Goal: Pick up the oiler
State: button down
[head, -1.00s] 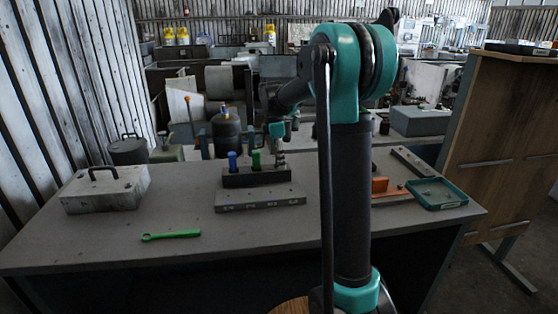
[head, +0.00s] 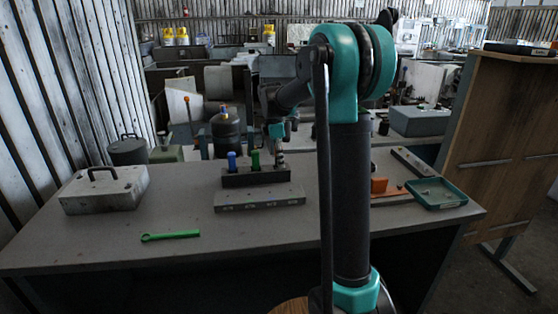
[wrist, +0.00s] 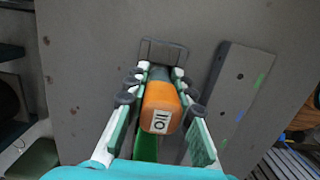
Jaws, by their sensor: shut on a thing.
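The oiler (wrist: 160,105) is an orange bottle with a dark narrower end and a white label reading "OIL". In the wrist view it lies between the two fingers of my gripper (wrist: 158,88), which are shut on its sides. Its dark end points toward the top of that view. I cannot make out the fingers or the held oiler there.
A grey table (head: 110,232) carries a handled grey box (head: 105,190), a green wrench (head: 170,235), a tool rack (head: 255,178) and a metal bar (head: 260,201). An orange piece (head: 379,185) and a teal tray (head: 438,193) are at right. The front left is mostly clear.

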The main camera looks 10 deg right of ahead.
jog(key=shift+r, duration=0.1)
notch_tip(320, 180, up, 20)
dwell(0.5)
jog(key=c, duration=1.9)
grip_release()
grip_shut()
